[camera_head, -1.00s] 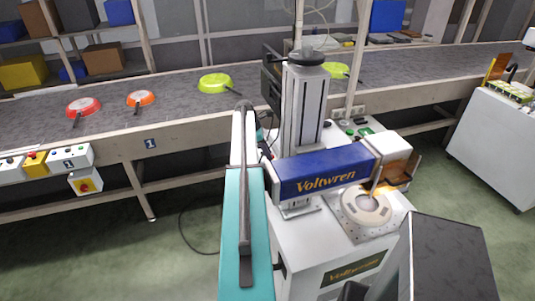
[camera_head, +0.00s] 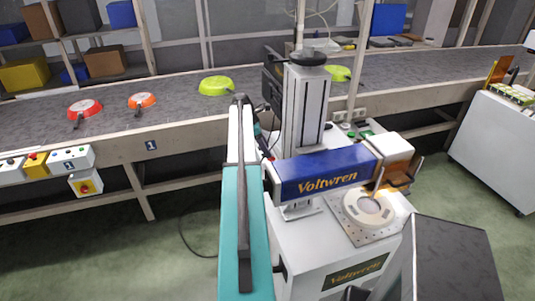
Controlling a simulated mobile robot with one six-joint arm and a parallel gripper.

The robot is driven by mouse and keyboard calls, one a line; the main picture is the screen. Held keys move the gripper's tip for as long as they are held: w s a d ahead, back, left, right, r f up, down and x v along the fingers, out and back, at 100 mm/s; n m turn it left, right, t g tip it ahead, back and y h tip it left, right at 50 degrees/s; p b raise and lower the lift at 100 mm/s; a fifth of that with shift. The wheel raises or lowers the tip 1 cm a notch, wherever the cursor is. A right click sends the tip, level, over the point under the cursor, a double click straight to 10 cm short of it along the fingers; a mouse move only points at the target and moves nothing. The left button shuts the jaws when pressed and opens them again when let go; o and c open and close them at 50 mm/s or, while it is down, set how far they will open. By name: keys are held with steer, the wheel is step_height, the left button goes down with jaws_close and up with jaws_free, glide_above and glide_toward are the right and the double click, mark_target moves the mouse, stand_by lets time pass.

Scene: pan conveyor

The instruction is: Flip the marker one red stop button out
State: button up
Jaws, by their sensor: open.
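The laser marker is a white cabinet with a grey column (camera_head: 305,110) and a blue "Voltwren" head (camera_head: 322,175). Its panel, behind the head, shows green and dark buttons (camera_head: 366,134); I cannot make out a red stop button there. A small red spot (camera_head: 272,157) shows at the left end of the blue head; I cannot tell what it is. My teal and white arm reaches up the middle, its wrist (camera_head: 259,130) close to the left of the column. My gripper's jaws cannot be made out, hidden behind the arm and the marker.
A conveyor (camera_head: 180,107) with red, orange and green pans runs behind the marker. A yellow box with a red button (camera_head: 37,157) and a red-yellow switch (camera_head: 86,187) sit on its left front. A round fixture (camera_head: 368,207) lies under the marker head. A white cabinet (camera_head: 490,150) stands right.

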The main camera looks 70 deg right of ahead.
steer(key=b+v, duration=0.2)
steer(key=v, duration=0.8)
steer(key=shift+b, duration=0.4)
steer(key=shift+r, duration=0.1)
